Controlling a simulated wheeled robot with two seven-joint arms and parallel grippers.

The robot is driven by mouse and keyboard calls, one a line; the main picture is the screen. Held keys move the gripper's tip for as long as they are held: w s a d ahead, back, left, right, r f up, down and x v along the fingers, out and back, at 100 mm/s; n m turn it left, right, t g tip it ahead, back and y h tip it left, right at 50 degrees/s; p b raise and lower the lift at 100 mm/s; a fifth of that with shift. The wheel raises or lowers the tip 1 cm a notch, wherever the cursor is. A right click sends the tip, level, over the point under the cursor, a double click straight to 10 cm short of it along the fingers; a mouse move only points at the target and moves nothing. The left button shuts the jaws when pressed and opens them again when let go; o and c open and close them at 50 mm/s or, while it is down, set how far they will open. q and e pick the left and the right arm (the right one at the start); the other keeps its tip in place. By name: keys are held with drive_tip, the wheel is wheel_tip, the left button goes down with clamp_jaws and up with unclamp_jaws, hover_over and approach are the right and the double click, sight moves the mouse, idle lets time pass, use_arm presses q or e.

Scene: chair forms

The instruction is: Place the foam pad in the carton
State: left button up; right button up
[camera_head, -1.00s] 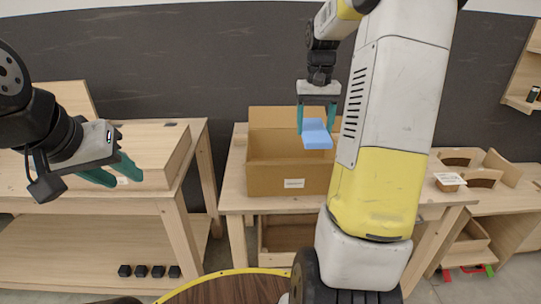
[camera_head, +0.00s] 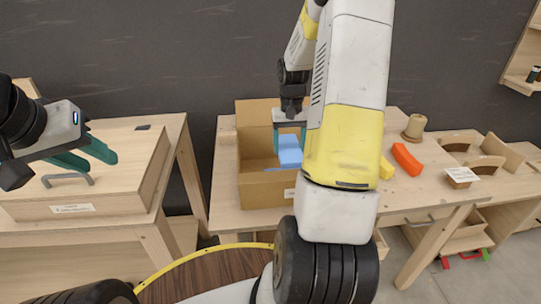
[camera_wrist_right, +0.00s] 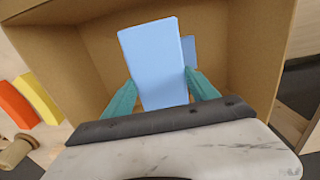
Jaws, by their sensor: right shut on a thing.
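The open cardboard carton (camera_head: 265,191) stands on the middle table. My right gripper (camera_head: 289,141) is shut on the light-blue foam pad (camera_head: 290,153) and holds it at the carton's mouth. In the right wrist view the foam pad (camera_wrist_right: 152,60) sits between the teal fingers of the right gripper (camera_wrist_right: 160,82), with the carton's walls (camera_wrist_right: 245,50) around it. Another blue piece (camera_wrist_right: 188,50) shows behind the pad there, partly hidden. My left gripper (camera_head: 100,158) is open and empty above the wooden box at the left.
A wooden box (camera_head: 140,190) with a grey handle is on the left table. Right of the carton are a yellow piece (camera_head: 386,169), an orange piece (camera_head: 407,159) and a wooden spool (camera_head: 414,127). My right arm hides part of the table.

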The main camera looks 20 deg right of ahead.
drive_tip(key=shift+f, duration=4)
drive_tip(key=shift+f, duration=0.45)
drive_tip(key=o, duration=1.3)
